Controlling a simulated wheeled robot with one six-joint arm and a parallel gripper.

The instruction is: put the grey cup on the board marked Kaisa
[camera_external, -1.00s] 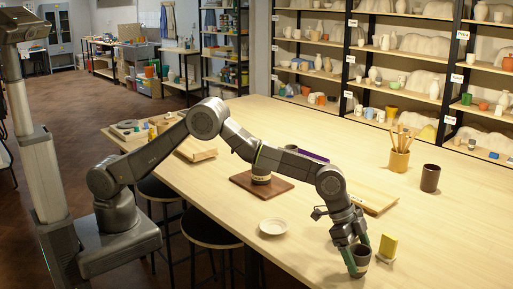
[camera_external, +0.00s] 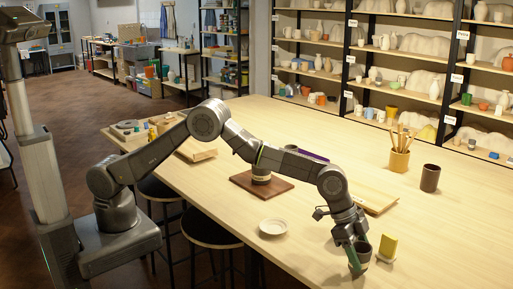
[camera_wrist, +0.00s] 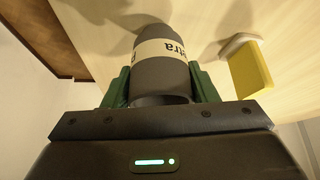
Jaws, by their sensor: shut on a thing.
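My gripper (camera_external: 357,257) is at the table's near right part, shut on a dark grey cup (camera_external: 363,250). In the wrist view, the cup (camera_wrist: 160,75) is between the green fingers of my gripper (camera_wrist: 160,88). It has a pale band with the letters "etra" readable; the rest of the word is hidden. The cup seems to be at table height; I cannot tell whether it touches. A dark brown board (camera_external: 240,181) lies mid-table with a banded cup (camera_external: 261,177) on it. A pale wooden board (camera_external: 378,203) lies right of it. I can read no name on either board.
A yellow sponge (camera_external: 388,245) on a small white holder stands close right of the held cup. A white dish (camera_external: 273,227) lies to the left. A brown cup (camera_external: 430,178) and a tool pot (camera_external: 399,160) stand further back. The table's right front is clear.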

